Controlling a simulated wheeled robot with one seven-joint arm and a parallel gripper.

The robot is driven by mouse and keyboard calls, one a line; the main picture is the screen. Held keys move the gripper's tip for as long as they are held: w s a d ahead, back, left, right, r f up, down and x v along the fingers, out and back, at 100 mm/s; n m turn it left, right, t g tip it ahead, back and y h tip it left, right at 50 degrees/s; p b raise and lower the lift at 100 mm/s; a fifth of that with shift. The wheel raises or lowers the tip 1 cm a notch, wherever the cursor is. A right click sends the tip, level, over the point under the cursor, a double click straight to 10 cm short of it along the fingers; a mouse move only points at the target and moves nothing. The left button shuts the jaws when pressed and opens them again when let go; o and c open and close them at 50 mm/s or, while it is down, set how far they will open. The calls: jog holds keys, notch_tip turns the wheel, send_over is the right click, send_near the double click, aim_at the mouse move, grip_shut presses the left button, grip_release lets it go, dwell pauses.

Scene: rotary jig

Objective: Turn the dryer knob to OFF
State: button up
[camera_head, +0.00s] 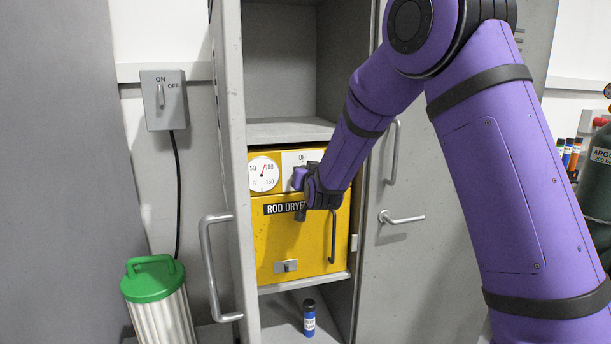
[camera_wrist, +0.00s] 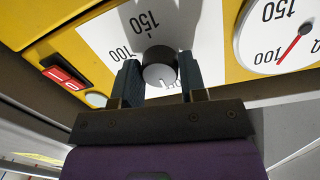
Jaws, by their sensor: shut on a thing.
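The yellow rod dryer (camera_head: 285,240) sits on a shelf inside the open grey locker. Its white dial plate (camera_wrist: 100,32) shows 100 and 150 marks in the wrist view, and the head view shows the letters of OFF at its top. The dark knob (camera_wrist: 160,68) with a pale face and a small pointer mark sits between my gripper's fingers. My gripper (camera_wrist: 160,84) is shut on the knob, one finger at each side. In the head view my gripper (camera_head: 298,180) covers the knob and much of the plate.
A round gauge (camera_head: 263,173) is left of the plate. A red switch (camera_wrist: 66,76) is on the dryer's face. The open locker door (camera_head: 230,180) stands left of my arm. A blue bottle (camera_head: 309,318) stands on the lower shelf. A green-lidded canister (camera_head: 153,280) is at left.

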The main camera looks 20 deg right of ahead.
jog(key=shift+f, duration=0.15)
jog(key=o, duration=0.9)
jog(key=s, duration=0.7)
jog(key=s+r, duration=0.1)
jog(key=s, duration=0.2)
jog(key=shift+s+a, duration=0.2)
jog(key=shift+s, duration=0.2)
jog(key=s+d+r+n+g, duration=0.1)
jog(key=s+g, duration=0.3)
jog(key=s, duration=0.8)
jog(key=s+d+r+g, duration=0.3)
jog(key=s+d+g, duration=0.1)
jog(key=s, duration=0.9)
jog(key=s+d+r+n+g, duration=0.1)
jog(key=s+g, duration=0.3)
jog(key=s, duration=0.9)
jog(key=shift+d+r+n+y, duration=0.3)
jog(key=shift+d+r, duration=0.15)
jog(key=shift+d, duration=0.3)
